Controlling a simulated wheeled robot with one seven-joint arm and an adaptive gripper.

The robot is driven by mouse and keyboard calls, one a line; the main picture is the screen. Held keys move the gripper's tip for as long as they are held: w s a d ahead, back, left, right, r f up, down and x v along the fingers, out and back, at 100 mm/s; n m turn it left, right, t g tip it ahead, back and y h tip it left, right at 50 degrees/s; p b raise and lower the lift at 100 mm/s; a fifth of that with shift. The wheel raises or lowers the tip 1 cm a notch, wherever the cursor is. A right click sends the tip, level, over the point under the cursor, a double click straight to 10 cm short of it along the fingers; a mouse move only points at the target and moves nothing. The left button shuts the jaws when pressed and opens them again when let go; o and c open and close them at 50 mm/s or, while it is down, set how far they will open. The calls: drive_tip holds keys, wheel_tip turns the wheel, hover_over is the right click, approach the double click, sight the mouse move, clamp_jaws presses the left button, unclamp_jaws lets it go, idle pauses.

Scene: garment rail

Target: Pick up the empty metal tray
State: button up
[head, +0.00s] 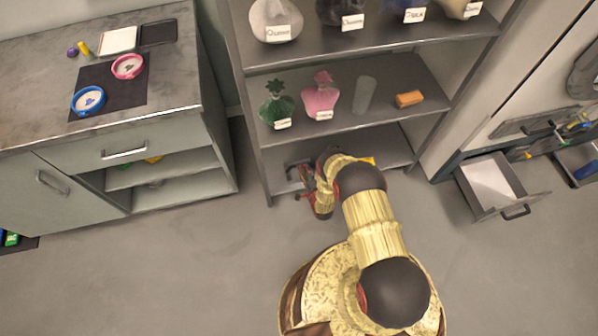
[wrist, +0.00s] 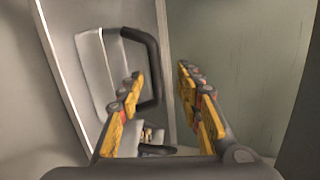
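A grey metal tray (head: 487,210) with a pale inside and a dark handle sticks out low at the right. Nothing shows inside it. My gripper (head: 298,182) is far to its left, low in front of the shelf's bottom level and partly hidden by my arm. In the wrist view my gripper (wrist: 165,100) has its two yellow-and-dark fingers apart, with nothing held between them. Beyond the fingers, a pale panel or tray with a dark curved handle (wrist: 152,60) shows. I cannot tell which piece it is.
A shelf unit (head: 345,55) with several bottles and an orange block stands ahead. A grey cabinet (head: 180,90) at left carries plates and flat trays. Another tray (head: 578,160) with a blue item is at far right.

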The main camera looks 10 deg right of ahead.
drive_tip(key=b+x, duration=0.1)
drive_tip(key=x, duration=0.1)
drive_tip(key=b+x, duration=0.1)
drive_tip(key=x, duration=0.1)
drive_tip(key=f+b+x, duration=0.1)
drive_tip(key=shift+w+d, duration=0.25)
drive_tip(key=shift+c, duration=1.2)
clamp_jaws()
drive_tip(key=shift+s, duration=0.1)
